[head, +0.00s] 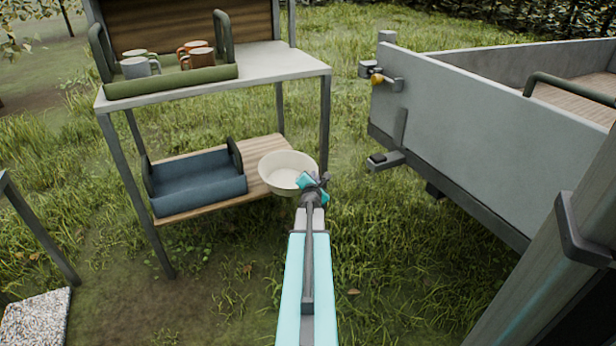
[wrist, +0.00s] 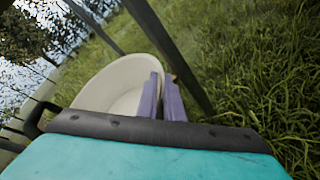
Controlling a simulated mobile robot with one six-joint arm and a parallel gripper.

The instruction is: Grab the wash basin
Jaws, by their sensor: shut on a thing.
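The wash basin (head: 286,168) is a round cream bowl in the head view, at the right end of the lower wooden shelf of the metal stand. It is upright and looks empty. My gripper (head: 314,181) is at its right front rim, shut on the rim. In the wrist view the basin (wrist: 118,88) fills the left middle, and the purple fingers of my gripper (wrist: 166,98) pinch its wall on the right side. Whether the basin still rests on the shelf cannot be told.
A blue tray (head: 198,182) sits left of the basin on the lower shelf (head: 262,150). A stand leg (head: 325,125) rises close behind the basin. The upper shelf (head: 285,62) bears a green carrier (head: 170,88) with several mugs. A grey trailer (head: 470,130) stands right, with grass between.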

